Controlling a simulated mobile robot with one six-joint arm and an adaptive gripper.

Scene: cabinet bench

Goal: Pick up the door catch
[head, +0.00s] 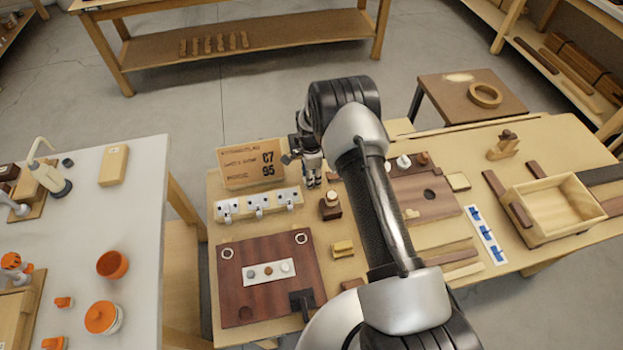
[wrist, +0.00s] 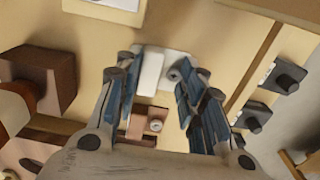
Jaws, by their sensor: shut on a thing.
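My gripper (wrist: 158,85) is shut with its blue-padded fingers on either side of a small light piece, which I take to be the door catch (wrist: 151,74). It has a pale grey plate and a raised white bar. A brown piece with a round metal head (wrist: 146,124) also shows between the fingers; I cannot tell whether it belongs to the catch. In the head view my gripper (head: 313,180) points down beside the cardboard sign, and the catch is too hidden there to make out. I cannot tell whether the catch touches the bench.
A dark wood block (head: 331,208) with a pale knob stands just in front of my gripper; it also shows in the wrist view (wrist: 45,78). The cardboard sign (head: 240,170) and a rail with white fittings (head: 258,206) are close on the left. An open wooden box (head: 562,207) stands at right.

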